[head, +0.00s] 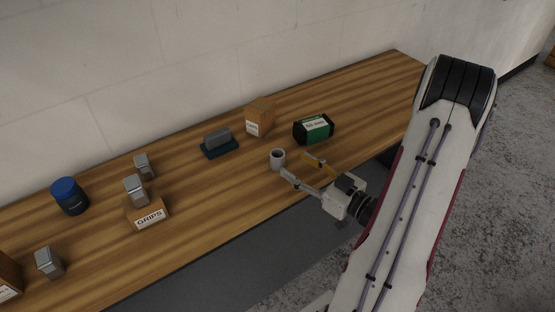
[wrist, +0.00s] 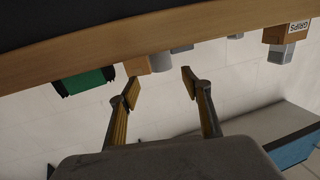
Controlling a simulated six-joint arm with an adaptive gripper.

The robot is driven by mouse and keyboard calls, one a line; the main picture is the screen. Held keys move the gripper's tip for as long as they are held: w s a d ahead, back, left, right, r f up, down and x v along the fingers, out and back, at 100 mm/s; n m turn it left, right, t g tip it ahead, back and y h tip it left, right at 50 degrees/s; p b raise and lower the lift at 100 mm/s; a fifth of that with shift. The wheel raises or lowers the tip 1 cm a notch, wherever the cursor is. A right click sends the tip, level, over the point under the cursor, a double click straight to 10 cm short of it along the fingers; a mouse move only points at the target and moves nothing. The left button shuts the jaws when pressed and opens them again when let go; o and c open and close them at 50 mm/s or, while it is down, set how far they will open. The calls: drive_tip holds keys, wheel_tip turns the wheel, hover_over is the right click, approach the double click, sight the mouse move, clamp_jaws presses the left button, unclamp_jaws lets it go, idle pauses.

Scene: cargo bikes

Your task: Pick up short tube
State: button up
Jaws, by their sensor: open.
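The short tube (head: 277,158) is a small grey open-topped cylinder. It stands upright on the wooden table near its front edge. My gripper (head: 298,167) is open, reaching in from the right with its two fingers apart and its tips just short of the tube. In the wrist view, which appears upside down, the open gripper (wrist: 160,82) has yellow-padded fingers on either side of the grey tube (wrist: 162,62). The tube shows just beyond the tips there, and nothing is between the fingers.
A green-black box (head: 314,129) and a cardboard box (head: 259,118) stand behind the tube. A dark blue tray (head: 220,151) holds a grey block. A GRIPS box (head: 148,214), metal blocks and a blue-lidded jar (head: 69,196) are further left. The wooden table (head: 225,215) is bare in front.

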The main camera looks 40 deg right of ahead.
sight(283, 158)
drive_tip(key=shift+x, duration=1.35)
drive_tip(key=shift+w+a, duration=0.1)
drive_tip(key=shift+x, duration=2.45)
drive_tip(key=shift+a+r, duration=0.1)
drive_tip(key=c, duration=1.4)
